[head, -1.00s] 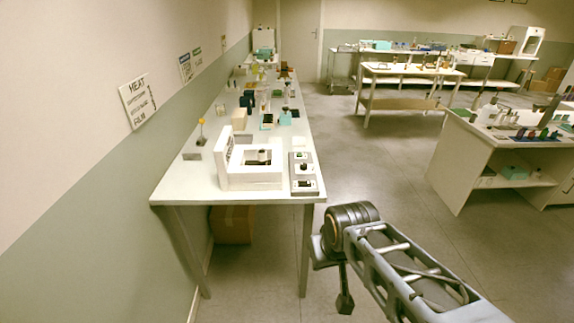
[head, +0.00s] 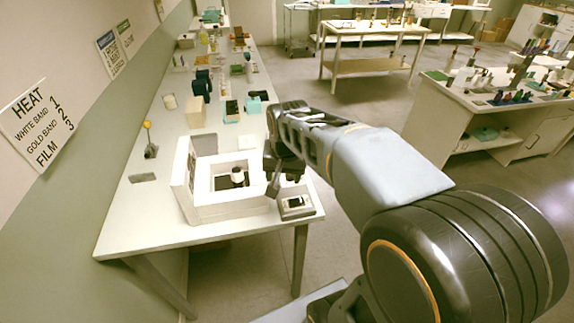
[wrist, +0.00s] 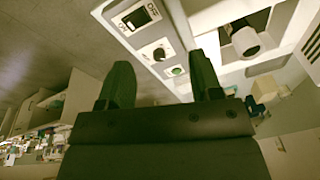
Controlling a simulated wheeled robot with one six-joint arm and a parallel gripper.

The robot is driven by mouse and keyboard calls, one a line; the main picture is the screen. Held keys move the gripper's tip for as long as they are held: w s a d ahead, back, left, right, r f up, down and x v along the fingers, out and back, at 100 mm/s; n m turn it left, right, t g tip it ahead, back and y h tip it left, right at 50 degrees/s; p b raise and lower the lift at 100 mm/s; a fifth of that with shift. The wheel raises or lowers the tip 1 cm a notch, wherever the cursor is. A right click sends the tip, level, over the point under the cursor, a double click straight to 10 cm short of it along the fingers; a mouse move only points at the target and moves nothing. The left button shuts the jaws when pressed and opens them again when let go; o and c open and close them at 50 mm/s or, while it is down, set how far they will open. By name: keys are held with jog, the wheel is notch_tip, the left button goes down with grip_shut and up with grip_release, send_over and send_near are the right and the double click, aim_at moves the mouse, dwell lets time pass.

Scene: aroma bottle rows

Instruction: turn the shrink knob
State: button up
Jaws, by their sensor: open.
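A white machine (head: 212,203) with an open square recess stands on the near end of the long table, with a narrow control panel (head: 297,207) on its right. In the wrist view the panel (wrist: 146,38) carries a black rocker switch (wrist: 137,17), a small round knob (wrist: 159,54) in the middle and a green button (wrist: 178,71). My gripper (wrist: 162,72) is open and empty, its two dark fingers apart below the panel in the picture. It looks close to the knob, but I cannot see contact.
A white-and-dark bottle (head: 237,175) stands in the machine's recess. A wall sign (head: 38,122) lists heat settings: white band 1, gold band 2, film 3. Boxes and small items stand farther along the table (head: 150,225).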

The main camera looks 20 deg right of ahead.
jog(key=w+d+m+g+p, duration=0.1)
jog(key=w+d+m, duration=0.25)
jog(key=w, duration=0.25)
jog(key=m+g+p, duration=0.1)
jog(key=m, duration=0.4)
send_over(290, 176)
jog(key=f, duration=0.1)
jog(key=shift+m, duration=0.25)
jog(key=f, duration=0.4)
jog(key=f+p, duration=0.1)
jog(key=f, duration=0.9)
jog(key=shift+w+d, duration=0.2)
jog(key=shift+w, duration=0.15)
jog(key=shift+c, duration=0.2)
jog(key=c, duration=0.9)
